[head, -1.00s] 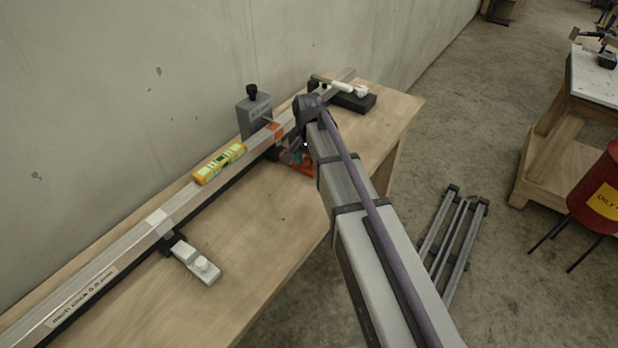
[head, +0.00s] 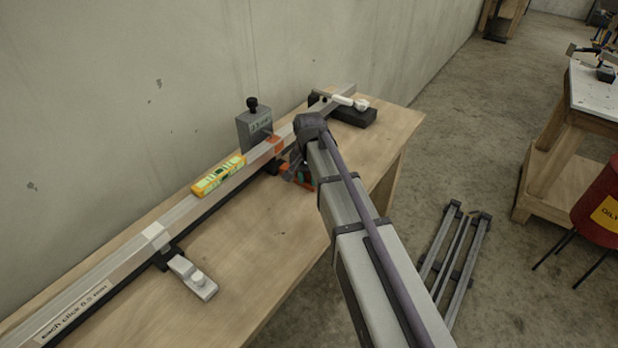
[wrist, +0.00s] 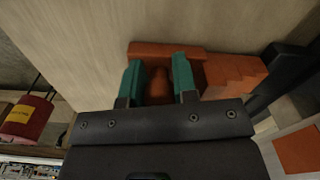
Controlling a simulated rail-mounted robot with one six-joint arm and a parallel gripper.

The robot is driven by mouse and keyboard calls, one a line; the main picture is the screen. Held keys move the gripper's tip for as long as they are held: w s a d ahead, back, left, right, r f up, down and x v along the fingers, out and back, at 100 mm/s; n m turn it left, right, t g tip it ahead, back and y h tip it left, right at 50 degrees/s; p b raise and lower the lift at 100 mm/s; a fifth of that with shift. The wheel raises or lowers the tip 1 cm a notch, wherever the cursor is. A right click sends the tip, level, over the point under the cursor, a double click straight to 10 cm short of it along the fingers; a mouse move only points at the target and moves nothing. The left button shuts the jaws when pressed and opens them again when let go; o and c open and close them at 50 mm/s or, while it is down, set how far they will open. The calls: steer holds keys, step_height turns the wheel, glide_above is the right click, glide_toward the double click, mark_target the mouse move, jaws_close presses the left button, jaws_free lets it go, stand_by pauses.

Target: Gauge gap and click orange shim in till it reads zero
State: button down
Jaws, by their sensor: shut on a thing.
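The orange shim (wrist: 232,75) is a stepped wedge with a knob, lying over the wooden bench in the wrist view. My gripper (wrist: 158,85) has its teal fingers shut on the knob. In the head view, my gripper (head: 298,172) is beside the long aluminium bar (head: 205,195), mostly hidden by my arm, with a little of the shim (head: 309,185) showing. A grey gauge (head: 254,130) with a black knob stands behind the bar; its reading is too small to make out. An orange patch (head: 275,143) marks the bar near it. Whether the shim touches the bar is hidden.
The wall is close behind; the bench front (head: 240,235) is clear.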

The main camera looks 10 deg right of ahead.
steer(key=shift+w+a, duration=0.5)
steer(key=shift+w, duration=0.1)
steer(key=c, duration=0.9)
jaws_free()
steer(key=shift+r, duration=0.1)
step_height(320, 180, up, 11)
steer(key=p, duration=1)
steer(key=shift+f+p, duration=0.2)
steer(key=shift+p, duration=0.2)
